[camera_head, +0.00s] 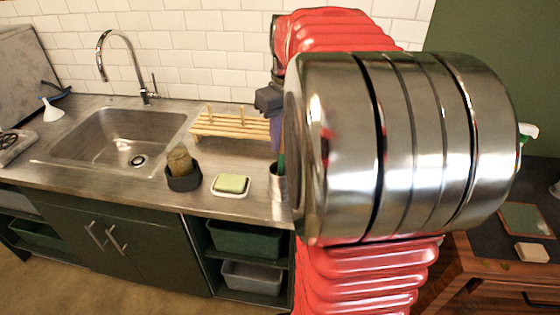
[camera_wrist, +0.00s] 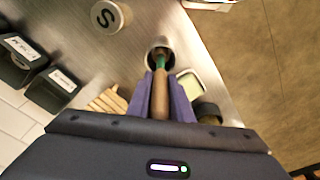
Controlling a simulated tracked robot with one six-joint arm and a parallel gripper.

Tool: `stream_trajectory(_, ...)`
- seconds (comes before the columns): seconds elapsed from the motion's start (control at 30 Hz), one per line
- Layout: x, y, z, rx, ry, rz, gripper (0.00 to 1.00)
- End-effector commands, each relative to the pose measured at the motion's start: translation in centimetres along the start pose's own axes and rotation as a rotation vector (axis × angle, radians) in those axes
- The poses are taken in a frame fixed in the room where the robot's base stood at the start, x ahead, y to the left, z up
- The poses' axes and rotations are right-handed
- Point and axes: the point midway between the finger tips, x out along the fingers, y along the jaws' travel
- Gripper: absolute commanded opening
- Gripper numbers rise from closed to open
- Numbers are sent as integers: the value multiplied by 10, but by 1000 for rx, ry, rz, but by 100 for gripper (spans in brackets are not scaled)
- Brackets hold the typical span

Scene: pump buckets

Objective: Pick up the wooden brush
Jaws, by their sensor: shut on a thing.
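The wooden brush (camera_wrist: 160,98) shows in the wrist view as a brown wooden handle with a green part at its far end. My gripper (camera_wrist: 161,77) is shut on the handle, one purple finger on each side. The green part reaches into the mouth of a steel cup (camera_wrist: 158,52); its tip is hidden. In the head view, my gripper (camera_head: 275,115) points down above the cup (camera_head: 277,185), partly hidden by my own arm. A strip of green (camera_head: 281,164) shows over the cup's rim there.
A green sponge in a pale dish (camera_head: 231,185), a dark round holder with a brown thing in it (camera_head: 183,178), and a wooden rack (camera_head: 229,125) stand close by on the counter. The sink (camera_head: 113,137) is farther left. My arm hides the counter to the right.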

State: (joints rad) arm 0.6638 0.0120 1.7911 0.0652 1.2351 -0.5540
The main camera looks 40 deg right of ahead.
Motion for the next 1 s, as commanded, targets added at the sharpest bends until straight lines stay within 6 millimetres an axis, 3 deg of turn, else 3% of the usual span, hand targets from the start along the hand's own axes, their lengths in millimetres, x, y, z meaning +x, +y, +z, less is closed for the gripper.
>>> stream_trajectory(0.27,-6,0,-1,0,2,1,0)
stream_trajectory(0.43,-26,0,-4,0,3,2,0)
stream_trajectory(1.0,-146,1,-19,1,3,2,0)
